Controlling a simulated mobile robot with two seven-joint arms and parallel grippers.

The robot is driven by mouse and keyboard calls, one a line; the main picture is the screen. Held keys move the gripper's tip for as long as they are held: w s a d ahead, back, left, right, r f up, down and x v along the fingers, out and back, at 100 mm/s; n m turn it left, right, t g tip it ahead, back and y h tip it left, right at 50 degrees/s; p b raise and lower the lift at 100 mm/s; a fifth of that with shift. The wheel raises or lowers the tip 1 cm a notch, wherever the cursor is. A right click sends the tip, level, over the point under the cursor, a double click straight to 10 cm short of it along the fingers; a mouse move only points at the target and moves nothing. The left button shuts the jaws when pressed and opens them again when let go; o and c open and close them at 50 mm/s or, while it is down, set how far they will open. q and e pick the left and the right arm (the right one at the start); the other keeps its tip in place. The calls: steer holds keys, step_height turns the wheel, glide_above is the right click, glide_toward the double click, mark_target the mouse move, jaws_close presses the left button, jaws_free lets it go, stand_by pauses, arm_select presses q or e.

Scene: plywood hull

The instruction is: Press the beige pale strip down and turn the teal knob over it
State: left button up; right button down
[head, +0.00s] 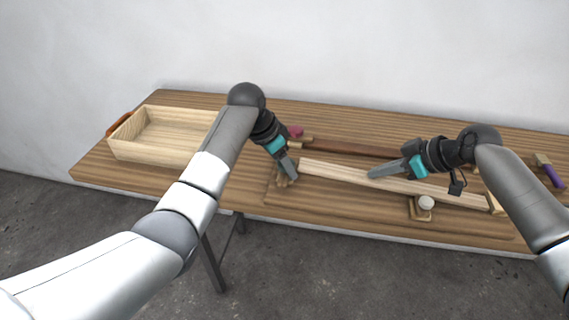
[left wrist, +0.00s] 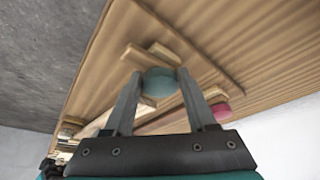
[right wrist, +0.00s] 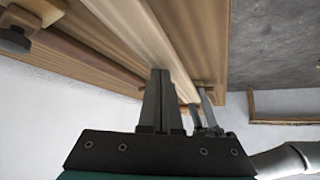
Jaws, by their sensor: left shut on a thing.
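The beige pale strip (head: 330,170) lies lengthwise along the board on the table. It also shows in the right wrist view (right wrist: 150,35). The teal knob (left wrist: 160,82) sits on a wooden turning piece (left wrist: 135,55) near the strip's left end; in the head view my gripper hides it. My left gripper (head: 291,177) points down there, its fingers on both sides of the knob, shut on it. My right gripper (head: 372,174) is shut and empty, its tips at the strip left of its middle. I cannot tell how hard they touch it.
A dark brown strip (head: 350,147) runs behind the pale one. A white knob (head: 426,203) stands in front, a pink knob (head: 295,131) behind. A purple-handled piece (head: 552,176) is at far right. An open wooden tray (head: 150,153) fills the table's left part.

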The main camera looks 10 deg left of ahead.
arm_select(q)
steer(key=shift+a, duration=0.1)
arm_select(e)
steer(key=shift+f, duration=0.5)
arm_select(q)
steer(key=o, duration=1)
steer(key=shift+c, duration=0.2)
arm_select(e)
steer(key=shift+s, duration=0.1)
arm_select(q)
steer(key=o, duration=0.5)
steer(key=shift+c, duration=0.2)
arm_select(e)
steer(key=shift+f, duration=0.15)
steer(key=shift+a, duration=0.1)
arm_select(q)
steer(key=shift+r, duration=0.1)
